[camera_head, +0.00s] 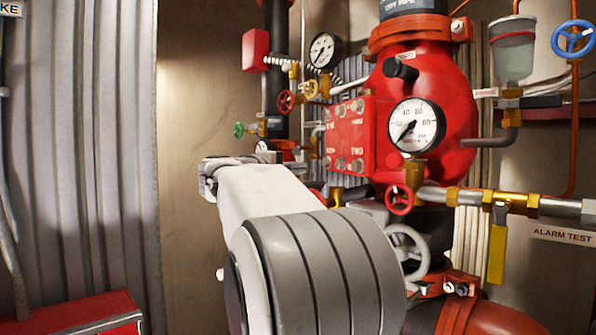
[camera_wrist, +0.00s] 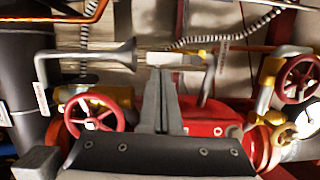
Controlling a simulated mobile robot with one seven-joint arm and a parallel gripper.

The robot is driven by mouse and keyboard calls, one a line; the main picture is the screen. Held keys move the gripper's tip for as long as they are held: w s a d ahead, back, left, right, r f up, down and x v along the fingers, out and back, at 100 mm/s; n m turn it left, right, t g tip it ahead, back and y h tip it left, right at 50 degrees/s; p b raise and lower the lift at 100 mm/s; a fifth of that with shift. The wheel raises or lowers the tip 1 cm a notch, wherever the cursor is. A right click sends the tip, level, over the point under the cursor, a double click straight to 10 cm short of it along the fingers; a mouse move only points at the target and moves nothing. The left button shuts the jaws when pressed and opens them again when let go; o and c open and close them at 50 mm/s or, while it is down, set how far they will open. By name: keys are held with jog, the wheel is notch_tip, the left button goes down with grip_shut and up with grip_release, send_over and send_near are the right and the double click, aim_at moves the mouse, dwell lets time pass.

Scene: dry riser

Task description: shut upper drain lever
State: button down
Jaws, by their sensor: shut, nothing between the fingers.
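In the wrist view my gripper (camera_wrist: 162,97) points up the picture with its two grey fingers together and nothing held. Just beyond the fingertips runs a horizontal pipe with a pale block and a brass fitting (camera_wrist: 201,54). A short grey handle (camera_wrist: 209,76) hangs from that fitting, to the right of the fingertips. It may be the upper drain lever; I cannot tell for sure, nor whether the fingers touch it. In the head view my arm hides the fingers and this spot.
A grey funnel (camera_wrist: 121,56) stands left of the fingertips. Red handwheels (camera_wrist: 91,113) (camera_wrist: 300,79) flank the gripper. The red riser valve (camera_head: 440,80) with a gauge (camera_head: 416,126) is right of my arm. A corrugated wall (camera_head: 80,150) is at left.

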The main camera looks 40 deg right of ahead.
jog(key=shift+w+f+m+b, duration=0.2)
jog(key=shift+w+m+b, duration=0.1)
jog(key=shift+m+b, duration=0.45)
jog(key=w+r+m+g+h+b, duration=0.2)
jog(key=w+m, duration=0.4)
jog(key=m, duration=1.1)
jog(key=shift+w+a+m+g+h+b, duration=0.15)
jog(key=shift+a+m+g+h+b, duration=0.15)
jog(key=shift+g+h+b, duration=0.55)
jog(key=shift+w+r, duration=0.1)
jog(key=shift+r, duration=0.05)
